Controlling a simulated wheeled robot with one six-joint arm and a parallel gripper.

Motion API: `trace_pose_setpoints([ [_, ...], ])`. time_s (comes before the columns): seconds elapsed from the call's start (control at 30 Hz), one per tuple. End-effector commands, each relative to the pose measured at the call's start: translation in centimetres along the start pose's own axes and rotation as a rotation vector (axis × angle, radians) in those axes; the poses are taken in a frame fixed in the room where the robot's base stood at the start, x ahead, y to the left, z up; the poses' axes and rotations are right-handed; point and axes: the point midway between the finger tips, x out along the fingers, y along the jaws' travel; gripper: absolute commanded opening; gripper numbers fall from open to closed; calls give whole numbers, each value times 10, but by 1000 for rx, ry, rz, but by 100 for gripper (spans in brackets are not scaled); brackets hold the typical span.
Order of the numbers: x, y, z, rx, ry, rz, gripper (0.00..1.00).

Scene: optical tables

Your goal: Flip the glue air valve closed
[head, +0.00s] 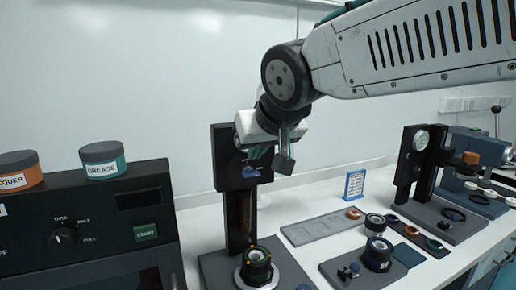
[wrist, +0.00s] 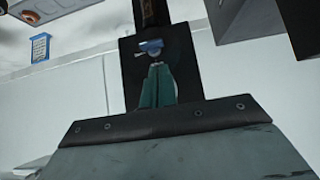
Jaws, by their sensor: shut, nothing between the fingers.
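The glue air valve has a small blue lever (head: 251,172) on the front of the black upright stand (head: 226,172). In the wrist view the blue lever (wrist: 151,46) lies roughly crosswise, just beyond my fingertips, with a small pale metal part by it. I cannot tell whether the valve is open or closed. My gripper (head: 257,158) is in front of the upper stand, close above the lever in the head view. Its teal fingers (wrist: 158,68) are together and empty. Whether they touch the lever is unclear. A brown glue syringe (head: 245,212) hangs below the valve.
A ringed round fixture (head: 257,266) stands on the stand's base. A black control box (head: 75,225) with grease (head: 103,160) and lacquer tins is at left. A grey tray (head: 318,227), blue-ringed part (head: 378,252) and a second black stand (head: 408,165) are at right.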

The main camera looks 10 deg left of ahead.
Motion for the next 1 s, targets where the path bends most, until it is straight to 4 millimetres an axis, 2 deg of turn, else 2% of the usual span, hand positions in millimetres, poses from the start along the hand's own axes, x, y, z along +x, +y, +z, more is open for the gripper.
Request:
trace_pose_setpoints([
  [0.03, 12, 0, 1, 0, -5, 1, 0],
  [0.2, 42, 0, 1, -1, -4, 0, 0],
  [0.4, 63, 0, 0, -1, -2, 0, 0],
  [0.87, 68, -1, 0, -2, 0, 0, 0],
  [1.0, 68, -8, 0, -19, -1, 3, 0],
])
